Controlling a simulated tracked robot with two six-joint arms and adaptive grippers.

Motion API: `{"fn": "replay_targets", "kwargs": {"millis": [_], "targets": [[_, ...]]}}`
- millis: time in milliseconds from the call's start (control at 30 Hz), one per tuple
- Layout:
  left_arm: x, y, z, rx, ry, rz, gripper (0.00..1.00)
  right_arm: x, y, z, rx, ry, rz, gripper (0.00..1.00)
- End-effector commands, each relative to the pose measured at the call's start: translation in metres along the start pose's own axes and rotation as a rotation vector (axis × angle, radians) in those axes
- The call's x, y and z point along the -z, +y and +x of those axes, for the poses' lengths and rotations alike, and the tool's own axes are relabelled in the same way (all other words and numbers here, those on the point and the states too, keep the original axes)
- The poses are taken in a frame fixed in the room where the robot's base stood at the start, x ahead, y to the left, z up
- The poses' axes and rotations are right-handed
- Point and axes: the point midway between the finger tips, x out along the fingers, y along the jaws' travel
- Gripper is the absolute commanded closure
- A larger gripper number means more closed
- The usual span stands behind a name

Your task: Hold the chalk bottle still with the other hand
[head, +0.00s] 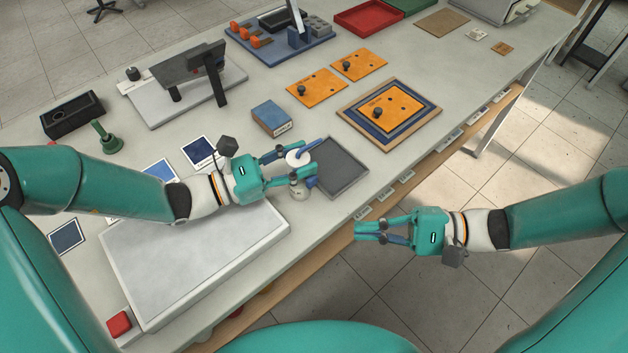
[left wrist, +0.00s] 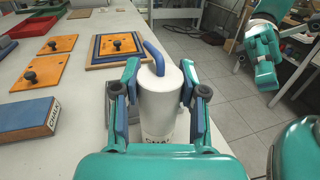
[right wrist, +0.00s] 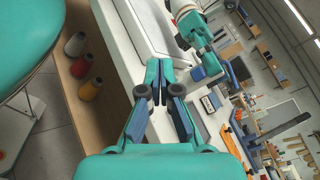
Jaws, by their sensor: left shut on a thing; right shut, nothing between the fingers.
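The chalk bottle (left wrist: 159,100) is white with a blue bent spout and dark lettering low on its front. It stands upright between the fingers of my left gripper (left wrist: 160,95), which is shut on it. In the head view the bottle (head: 299,158) shows over the table beside the dark grey tray (head: 345,168), partly hidden by the gripper. I cannot tell whether its base touches anything. My right gripper (head: 368,232) is shut and empty, off the table's front edge and apart from the bottle. It also shows in the right wrist view (right wrist: 159,75).
A blue block marked chalk (head: 271,116) lies behind the bottle. Orange plates with black knobs (head: 317,88) and a framed one (head: 390,116) lie to the right. A large pale slab (head: 190,260) fills the front left. Free space lies around my right gripper.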

Motion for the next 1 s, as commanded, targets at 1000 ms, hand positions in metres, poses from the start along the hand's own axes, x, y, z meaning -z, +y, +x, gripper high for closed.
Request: {"fn": "replay_targets", "kwargs": {"millis": [1000], "targets": [[0.0, 0.0, 0.0, 0.0, -0.001, 0.001, 0.99, 0.04, -0.04, 0.056, -0.004, -0.002, -0.004, 1.0]]}}
